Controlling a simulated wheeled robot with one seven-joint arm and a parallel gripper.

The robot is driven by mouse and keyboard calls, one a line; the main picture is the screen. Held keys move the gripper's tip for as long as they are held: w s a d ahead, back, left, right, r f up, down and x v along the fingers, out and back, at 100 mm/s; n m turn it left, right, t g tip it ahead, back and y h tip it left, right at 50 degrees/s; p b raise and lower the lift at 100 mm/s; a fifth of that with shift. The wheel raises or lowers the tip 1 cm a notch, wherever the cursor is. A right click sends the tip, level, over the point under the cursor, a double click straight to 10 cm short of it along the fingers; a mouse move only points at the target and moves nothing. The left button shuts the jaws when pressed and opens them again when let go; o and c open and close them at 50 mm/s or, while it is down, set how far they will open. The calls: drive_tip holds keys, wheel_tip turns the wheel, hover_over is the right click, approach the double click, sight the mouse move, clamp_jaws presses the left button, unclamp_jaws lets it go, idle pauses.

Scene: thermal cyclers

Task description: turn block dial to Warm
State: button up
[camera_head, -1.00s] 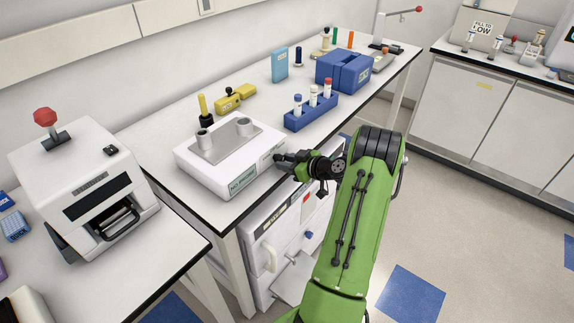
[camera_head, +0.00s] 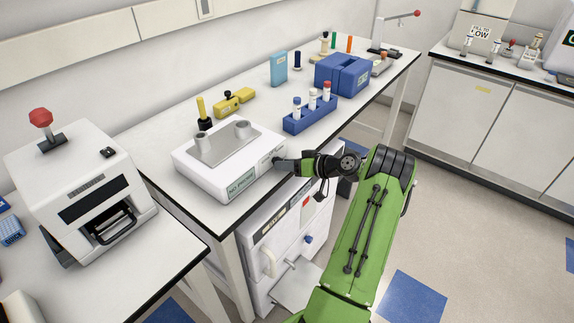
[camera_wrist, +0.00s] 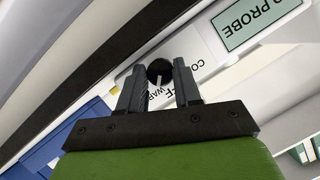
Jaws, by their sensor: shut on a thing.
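The white block heater (camera_head: 222,185) stands on the bench near its front edge, with a grey metal top and a "NO PROBE" display (camera_head: 241,186). The display also shows in the wrist view (camera_wrist: 258,22). The black round block dial (camera_wrist: 159,71) is on its front face, with a small light mark. Lettering beside it reads in part "CO", "F" and "WAR"; the fingers hide the rest. My gripper (camera_wrist: 158,74) is shut on the dial, one finger on each side. In the head view my gripper (camera_head: 279,161) meets the heater's right front, where the dial cannot be made out.
A blue tube rack (camera_head: 309,116) with capped tubes stands behind the heater. A yellow device (camera_head: 234,102) and a blue box (camera_head: 342,73) are farther back. A white machine with a red knob (camera_head: 66,185) stands at left.

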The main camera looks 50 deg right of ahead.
idle(0.3)
drive_tip(key=o, duration=1)
drive_tip(key=shift+o, duration=0.2)
